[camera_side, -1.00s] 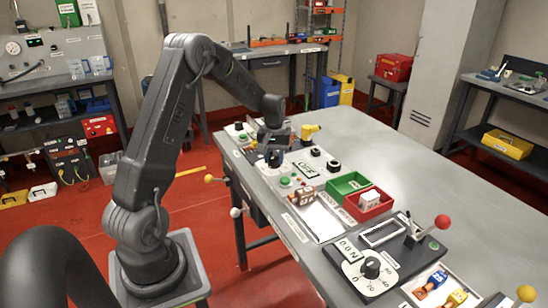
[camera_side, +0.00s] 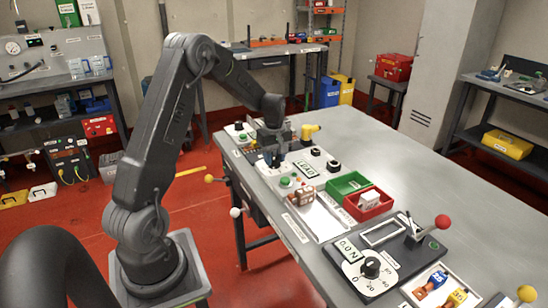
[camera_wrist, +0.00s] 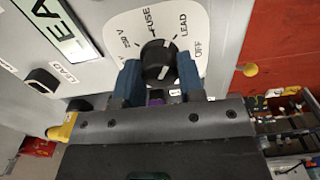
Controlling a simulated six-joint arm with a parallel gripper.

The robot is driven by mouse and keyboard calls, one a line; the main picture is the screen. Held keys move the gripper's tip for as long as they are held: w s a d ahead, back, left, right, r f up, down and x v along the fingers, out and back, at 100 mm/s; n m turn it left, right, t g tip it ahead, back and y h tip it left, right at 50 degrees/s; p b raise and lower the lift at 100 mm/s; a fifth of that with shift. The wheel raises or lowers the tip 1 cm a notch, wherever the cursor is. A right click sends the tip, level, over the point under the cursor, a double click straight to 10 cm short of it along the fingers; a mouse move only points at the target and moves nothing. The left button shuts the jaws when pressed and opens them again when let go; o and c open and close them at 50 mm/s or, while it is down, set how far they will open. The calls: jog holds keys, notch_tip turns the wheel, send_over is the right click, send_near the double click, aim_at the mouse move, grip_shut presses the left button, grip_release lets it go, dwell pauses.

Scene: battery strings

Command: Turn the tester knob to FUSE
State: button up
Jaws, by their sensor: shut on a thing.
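The tester knob (camera_wrist: 158,60) is black and round with white marks, on a white dial plate (camera_wrist: 117,28) printed with OFF, LEAD, FUSE and voltage labels. Its upper white mark points toward the LEAD side, right of FUSE. My gripper (camera_wrist: 159,78) has a blue finger on each side of the knob and is shut on it. A tester display (camera_wrist: 62,28) is cut off in the wrist view and shows "EA"; in the side view it seems to read LEAD (camera_side: 306,169).
A green bin (camera_side: 347,184) and a red bin (camera_side: 370,203) stand in front of the tester. A yellow tool (camera_side: 310,131) lies behind it. A panel with a red-balled lever (camera_side: 442,221) is at the near right. The bench's far right is clear.

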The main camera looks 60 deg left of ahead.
aim_at(274, 157)
jog(key=n, duration=0.5)
jog(key=shift+n, duration=0.3)
jog(key=shift+a, duration=0.1)
jog(key=shift+n, duration=0.4)
jog(key=o, duration=0.8)
jog(key=shift+c, duration=0.2)
jog(key=shift+r, duration=0.1)
jog(key=shift+r, duration=1.65)
jog(key=shift+r, duration=0.1)
